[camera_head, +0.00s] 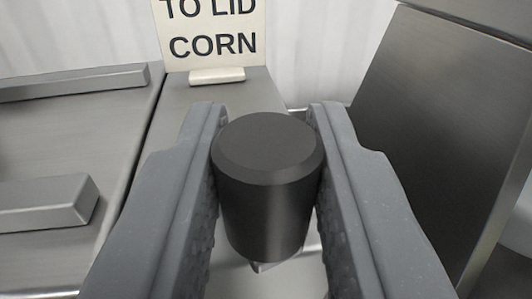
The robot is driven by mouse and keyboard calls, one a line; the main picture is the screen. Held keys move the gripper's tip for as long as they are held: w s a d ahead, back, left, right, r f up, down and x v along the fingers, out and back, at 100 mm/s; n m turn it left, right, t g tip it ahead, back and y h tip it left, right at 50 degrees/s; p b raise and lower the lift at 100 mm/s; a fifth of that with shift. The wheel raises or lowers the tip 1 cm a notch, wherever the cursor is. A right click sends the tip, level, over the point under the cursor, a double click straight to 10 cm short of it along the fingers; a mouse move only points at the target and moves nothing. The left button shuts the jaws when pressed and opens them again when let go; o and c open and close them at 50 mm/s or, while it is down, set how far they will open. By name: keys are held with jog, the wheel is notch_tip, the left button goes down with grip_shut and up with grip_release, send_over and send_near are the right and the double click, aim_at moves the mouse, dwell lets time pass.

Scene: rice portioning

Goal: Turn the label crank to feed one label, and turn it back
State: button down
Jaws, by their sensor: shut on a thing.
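A black cylindrical knob (266,200), with a flat top and bevelled rim, stands upright in the middle of the view. It looks like the handle of the label crank. My gripper (266,130) is shut on it, with one grey finger against its left side and one against its right side. A small pale metal piece shows just under the knob. The rest of the crank below is hidden by the knob and the fingers.
A sign reading "TO LID CORN" (211,40) stands in a small holder (217,76) behind the knob. A tilted dark metal panel (445,110) rises at the right. Steel surfaces with a raised bar (50,203) lie at the left.

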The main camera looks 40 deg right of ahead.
jog(key=c, duration=2.2)
grip_release()
jog(key=shift+s+d+f+n+t+y+b, duration=0.1)
jog(key=shift+d+n+t+y+b, duration=0.15)
jog(key=shift+n+t+y+b, duration=0.65)
jog(key=shift+d+f+n+t+y+b, duration=0.1)
jog(key=shift+d+n+y+b, duration=0.3)
jog(key=shift+b, duration=0.85)
jog(key=shift+d+r+n+t+y+b, duration=0.15)
jog(key=shift+n+t+y+b, duration=0.2)
jog(key=shift+y+b, duration=0.35)
jog(key=shift+d+r+n+t+y, duration=0.2)
jog(key=shift+n+t+y, duration=0.3)
jog(key=shift+y, duration=0.6)
jog(key=c, duration=2.2)
grip_release()
jog(key=shift+d+f+n+t+y, duration=0.1)
jog(key=shift+d+n+t+y, duration=0.15)
jog(key=shift+n+y, duration=0.45)
jog(key=shift+d+n+t+y, duration=0.1)
jog(key=shift+d+n+y, duration=0.15)
jog(key=shift+n+y, duration=0.4)
jog(key=shift+w+d+y, duration=0.15)
jog(key=shift+w+y, duration=0.05)
jog(key=shift+y, duration=0.45)
jog(key=c, duration=1.3)
grip_release()
jog(key=shift+o, duration=0.2)
jog(key=shift+s, duration=0.15)
